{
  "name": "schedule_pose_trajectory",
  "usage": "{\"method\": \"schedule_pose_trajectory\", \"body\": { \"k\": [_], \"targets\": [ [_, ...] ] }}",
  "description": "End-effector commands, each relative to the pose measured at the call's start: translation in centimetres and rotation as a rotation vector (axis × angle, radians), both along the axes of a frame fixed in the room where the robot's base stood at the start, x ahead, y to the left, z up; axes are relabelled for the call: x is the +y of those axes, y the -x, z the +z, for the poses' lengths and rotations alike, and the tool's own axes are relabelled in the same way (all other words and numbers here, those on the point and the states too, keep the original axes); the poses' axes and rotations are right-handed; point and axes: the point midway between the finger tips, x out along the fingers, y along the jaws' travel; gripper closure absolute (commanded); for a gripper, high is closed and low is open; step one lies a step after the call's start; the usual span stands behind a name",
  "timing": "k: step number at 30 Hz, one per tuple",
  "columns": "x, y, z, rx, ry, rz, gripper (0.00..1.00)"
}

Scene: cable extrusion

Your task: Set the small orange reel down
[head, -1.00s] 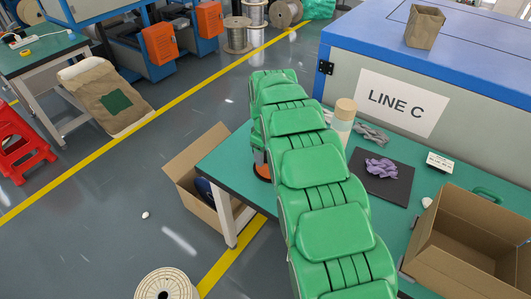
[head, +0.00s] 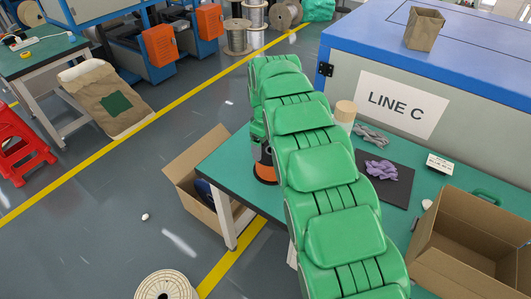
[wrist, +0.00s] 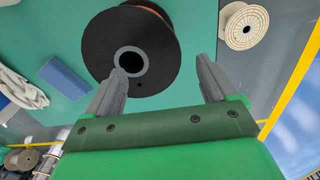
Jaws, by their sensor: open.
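The small reel has a black flange with a round centre hole and orange at its rim. In the wrist view the reel (wrist: 108,30) appears flange-on over the green table top (wrist: 215,18). In the head view the orange of the reel (head: 265,174) shows at the table's left part, partly hidden by my arm. My gripper (wrist: 163,78) is open. Its left finger overlaps the flange beside the hole in the picture, and its right finger is off the reel's right side. I cannot tell whether a finger touches it. My gripper is mostly hidden in the head view.
On the table are a dark mat with purple gloves (head: 381,169), a bottle with a tan cap (head: 345,110) and an open carton (head: 450,225). A blue block (wrist: 64,78) lies left of the reel in the wrist view. Another carton (head: 186,170) and a cream reel (head: 165,285) stand on the floor.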

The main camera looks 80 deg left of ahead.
Motion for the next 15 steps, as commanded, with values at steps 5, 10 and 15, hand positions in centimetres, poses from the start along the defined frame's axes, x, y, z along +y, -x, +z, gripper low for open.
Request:
{"method": "schedule_pose_trajectory", "body": {
  "k": [5,10,15],
  "targets": [
    [0.1,0.0,3.2,-0.001,-0.002,0.001,0.13],
    [0.1,0.1,5.4,-0.001,-0.004,0.002,0.13],
    [0.1,0.0,6.6,-0.001,-0.004,0.001,0.13]
  ]
}}
